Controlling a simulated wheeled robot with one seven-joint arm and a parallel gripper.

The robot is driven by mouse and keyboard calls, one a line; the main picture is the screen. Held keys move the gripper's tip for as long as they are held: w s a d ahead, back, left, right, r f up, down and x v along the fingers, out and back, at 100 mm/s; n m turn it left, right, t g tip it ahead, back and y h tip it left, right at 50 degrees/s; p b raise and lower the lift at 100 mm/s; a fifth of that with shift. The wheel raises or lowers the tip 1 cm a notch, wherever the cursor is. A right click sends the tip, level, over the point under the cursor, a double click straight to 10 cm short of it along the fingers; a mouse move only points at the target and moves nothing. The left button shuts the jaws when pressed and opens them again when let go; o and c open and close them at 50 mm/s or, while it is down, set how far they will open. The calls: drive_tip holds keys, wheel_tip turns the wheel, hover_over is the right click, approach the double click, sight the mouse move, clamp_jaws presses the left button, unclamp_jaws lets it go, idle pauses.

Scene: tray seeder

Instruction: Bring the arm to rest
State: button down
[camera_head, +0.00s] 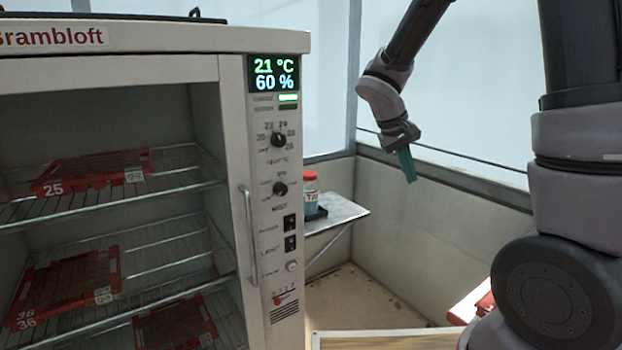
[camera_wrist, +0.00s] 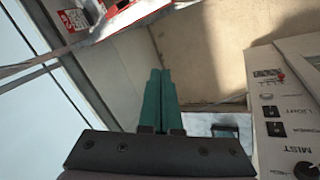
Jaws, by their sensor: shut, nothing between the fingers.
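My gripper (camera_head: 408,165) hangs at the end of my arm in the upper right of the head view, in the air in front of the pale back wall. Its teal fingers point down. In the wrist view the two teal fingers of my gripper (camera_wrist: 160,75) lie side by side, shut, with nothing between them. The fingers touch nothing.
A white cabinet (camera_head: 233,150) with a control panel stands at left, with red trays (camera_head: 95,170) on its wire shelves. A small metal shelf (camera_head: 345,209) holds a red-lidded jar (camera_head: 311,193). A red object (camera_head: 468,305) lies low at right. Air around the gripper is clear.

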drive_tip(key=s+d+r+m+t+y, duration=0.1)
drive_tip(key=s+r+m+t+y, duration=0.4)
drive_tip(key=s+r, duration=1.1)
drive_tip(key=shift+s+y, duration=0.3)
drive_tip(key=shift+y, duration=0.6)
